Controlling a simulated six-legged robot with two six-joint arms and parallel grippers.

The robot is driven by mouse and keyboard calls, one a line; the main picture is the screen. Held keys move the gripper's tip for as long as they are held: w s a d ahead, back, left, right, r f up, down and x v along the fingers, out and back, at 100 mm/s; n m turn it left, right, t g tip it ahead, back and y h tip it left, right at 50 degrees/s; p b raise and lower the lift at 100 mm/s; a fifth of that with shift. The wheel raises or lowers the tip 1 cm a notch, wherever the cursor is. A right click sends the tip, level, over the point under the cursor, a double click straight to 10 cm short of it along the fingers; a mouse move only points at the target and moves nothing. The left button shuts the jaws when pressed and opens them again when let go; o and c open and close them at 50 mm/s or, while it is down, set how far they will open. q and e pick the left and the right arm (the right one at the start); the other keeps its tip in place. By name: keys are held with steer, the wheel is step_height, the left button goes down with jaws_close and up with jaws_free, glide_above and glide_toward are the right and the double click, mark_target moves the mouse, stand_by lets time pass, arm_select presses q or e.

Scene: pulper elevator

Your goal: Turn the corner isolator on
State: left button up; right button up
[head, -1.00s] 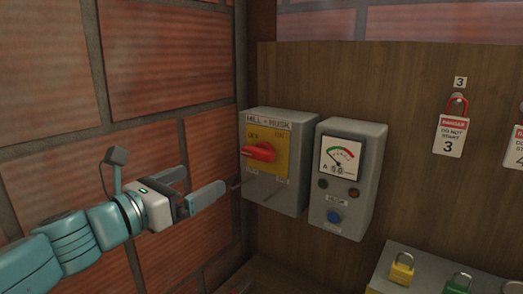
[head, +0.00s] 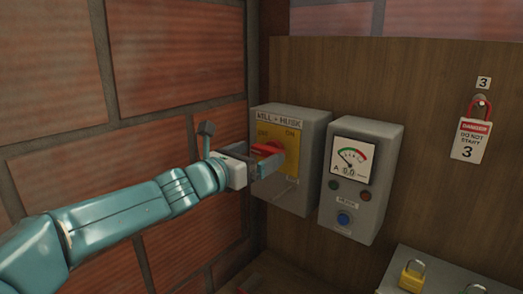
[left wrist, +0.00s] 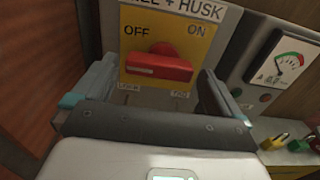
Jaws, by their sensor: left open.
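The corner isolator is a grey box (head: 312,124) labelled MILL + HUSK, on the wooden panel beside the brick corner. Its yellow plate (left wrist: 180,18) reads OFF at left and ON at right. The red handle (left wrist: 158,68) lies about level, its near end toward the left, on the OFF side. My left gripper (head: 272,160) is open in front of the plate, one finger on each side of the handle in the left wrist view (left wrist: 158,80). I cannot tell whether a finger touches it. In the head view the gripper partly hides the handle. My right gripper is not in view.
A grey meter box (head: 376,200) with a needle dial, lamps and a blue button stands just right of the isolator. A red padlock with a danger tag (head: 471,139) hangs farther right. Yellow (head: 412,277) and green padlocks sit on a grey surface below. The brick wall is close at left.

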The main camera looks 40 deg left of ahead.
arm_select(q)
steer(key=shift+w, duration=0.7)
steer(key=shift+w+d, duration=0.2)
steer(key=shift+w, duration=0.35)
steer(key=shift+s, duration=0.15)
steer(key=shift+a, duration=0.1)
steer(key=shift+c, duration=0.7)
steer(key=c, duration=0.6)
steer(key=shift+c, duration=0.2)
